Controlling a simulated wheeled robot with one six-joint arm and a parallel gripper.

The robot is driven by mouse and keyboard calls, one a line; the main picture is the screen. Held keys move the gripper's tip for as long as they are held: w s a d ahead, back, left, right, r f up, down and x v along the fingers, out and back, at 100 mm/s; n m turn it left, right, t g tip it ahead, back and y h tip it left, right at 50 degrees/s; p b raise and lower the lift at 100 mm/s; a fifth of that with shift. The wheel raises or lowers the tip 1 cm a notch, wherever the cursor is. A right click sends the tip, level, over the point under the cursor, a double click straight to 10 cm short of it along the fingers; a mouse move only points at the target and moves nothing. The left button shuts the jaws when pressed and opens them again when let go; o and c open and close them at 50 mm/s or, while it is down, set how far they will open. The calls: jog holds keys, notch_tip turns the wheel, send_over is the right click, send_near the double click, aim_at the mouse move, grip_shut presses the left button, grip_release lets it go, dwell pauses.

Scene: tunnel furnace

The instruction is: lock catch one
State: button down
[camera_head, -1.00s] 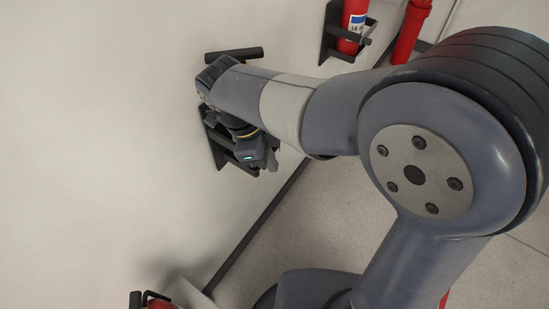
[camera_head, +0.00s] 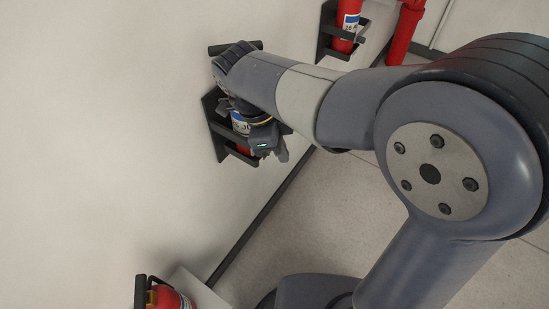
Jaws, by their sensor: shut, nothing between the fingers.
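A black wall bracket (camera_head: 218,135) holds a red cylinder, likely a fire extinguisher, with a white and blue label (camera_head: 239,122). My gripper (camera_head: 282,153) hangs beside the front of this bracket, on its right side. Its fingers are small and dark here and appear shut and empty. My wrist covers the top and right of the cylinder and part of the bracket. No catch on this bracket can be made out clearly. Whether the fingers touch the bracket cannot be told.
A second bracket (camera_head: 328,38) with a red extinguisher (camera_head: 347,24) is on the wall at the top. A red pipe (camera_head: 405,32) stands right of it. Another red extinguisher (camera_head: 170,298) is at the bottom left. The floor (camera_head: 325,215) is clear.

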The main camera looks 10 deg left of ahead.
jog(key=w+v, duration=0.1)
jog(key=v, duration=0.6)
jog(key=shift+w+r, duration=0.3)
jog(key=shift+w, duration=0.1)
jog(key=shift+f, duration=0.1)
